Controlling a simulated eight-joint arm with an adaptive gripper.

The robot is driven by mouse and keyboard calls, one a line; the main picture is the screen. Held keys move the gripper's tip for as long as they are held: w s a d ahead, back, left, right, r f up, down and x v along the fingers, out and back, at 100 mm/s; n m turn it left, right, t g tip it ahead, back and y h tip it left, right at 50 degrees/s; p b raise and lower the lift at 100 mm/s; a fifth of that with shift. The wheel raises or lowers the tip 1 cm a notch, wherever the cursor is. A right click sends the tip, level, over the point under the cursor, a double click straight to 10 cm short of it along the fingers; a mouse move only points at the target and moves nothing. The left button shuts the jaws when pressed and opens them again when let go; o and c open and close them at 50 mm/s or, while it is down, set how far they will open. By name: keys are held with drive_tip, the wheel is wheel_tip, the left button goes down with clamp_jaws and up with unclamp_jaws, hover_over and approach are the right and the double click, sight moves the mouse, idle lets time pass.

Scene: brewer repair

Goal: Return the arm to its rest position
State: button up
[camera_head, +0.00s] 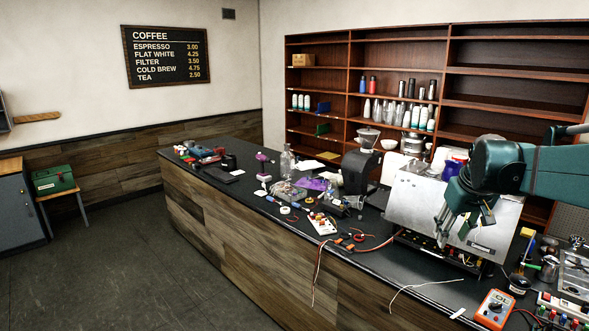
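My teal arm (560,175) reaches in from the right edge. My gripper (446,226) hangs below the arm's wrist, pointing down in front of the silvery panel of the brewer (408,203). The gripper is over the brewer's lower front, where dark internals and coloured parts (425,243) show. It is small and partly covered by the arm, so I cannot tell whether its fingers are open or shut, or whether they touch anything. No held object can be made out.
The dark counter (372,262) carries a multimeter (494,309), a power strip (322,223), loose wires, a glass bottle (286,162) and a grinder (357,170). Wooden shelves (400,48) stand behind. A green toolbox (53,180) sits at left. The floor (110,265) in front is clear.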

drive_tip(key=s+a+f+t+b, duration=0.1)
drive_tip(key=s+a+f, duration=0.4)
drive_tip(key=s+a, duration=0.3)
drive_tip(key=s+a+f+t+b, duration=0.1)
drive_tip(key=s+a+f, duration=0.4)
drive_tip(key=s, duration=0.6)
drive_tip(key=s+a+f+t+y+b, duration=0.1)
drive_tip(key=s+a+f+b, duration=0.1)
drive_tip(key=s+a+f, duration=0.3)
drive_tip(key=s+a, duration=0.4)
drive_tip(key=a, duration=0.1)
drive_tip(key=shift+s+a+b, duration=0.3)
drive_tip(key=shift+a+b, duration=0.05)
